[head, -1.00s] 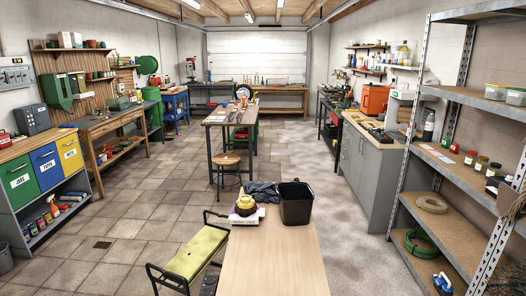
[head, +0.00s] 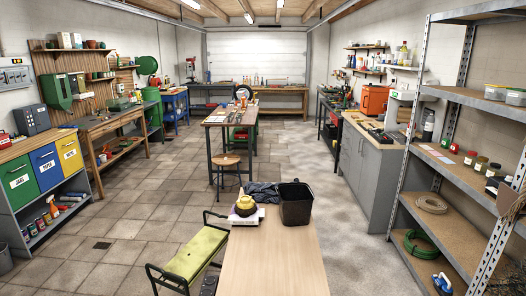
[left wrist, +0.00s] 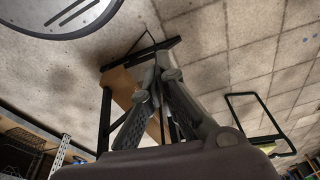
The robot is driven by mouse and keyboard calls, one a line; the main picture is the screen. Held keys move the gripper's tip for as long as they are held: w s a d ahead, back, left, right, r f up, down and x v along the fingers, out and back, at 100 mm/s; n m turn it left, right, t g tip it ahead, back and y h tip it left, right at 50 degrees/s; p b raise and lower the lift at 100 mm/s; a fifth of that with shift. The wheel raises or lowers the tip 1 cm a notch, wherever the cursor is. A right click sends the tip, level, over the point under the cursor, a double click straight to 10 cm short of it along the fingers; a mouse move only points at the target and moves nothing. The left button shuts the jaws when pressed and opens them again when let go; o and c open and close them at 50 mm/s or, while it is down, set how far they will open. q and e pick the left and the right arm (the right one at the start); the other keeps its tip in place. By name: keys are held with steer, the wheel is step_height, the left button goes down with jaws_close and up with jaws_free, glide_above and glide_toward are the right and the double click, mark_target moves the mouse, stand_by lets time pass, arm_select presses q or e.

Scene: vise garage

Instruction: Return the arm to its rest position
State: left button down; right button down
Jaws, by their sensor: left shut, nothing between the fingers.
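My left gripper (left wrist: 164,72) shows in the left wrist view. Its two dark grey fingers rise from the wide palm at the bottom and come together at their tips, with nothing between them. It hangs in the air, with the tiled floor and a table's dark legs behind it. Neither arm shows in the head view, and my right gripper is in no view.
A wooden table (head: 265,262) stands close in front, with a black bin (head: 295,205) and a yellow object (head: 245,204) on it. A green padded bench (head: 197,252) is left of it. Metal shelving (head: 455,190) stands right. The floor (head: 120,225) left is clear.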

arm_select(q)
steer(key=s+a+f+g, duration=0.1)
steer(key=s+a+f, duration=0.2)
steer(key=s+f, duration=1.1)
steer(key=shift+s+f, duration=0.2)
steer(key=shift+s, duration=0.8)
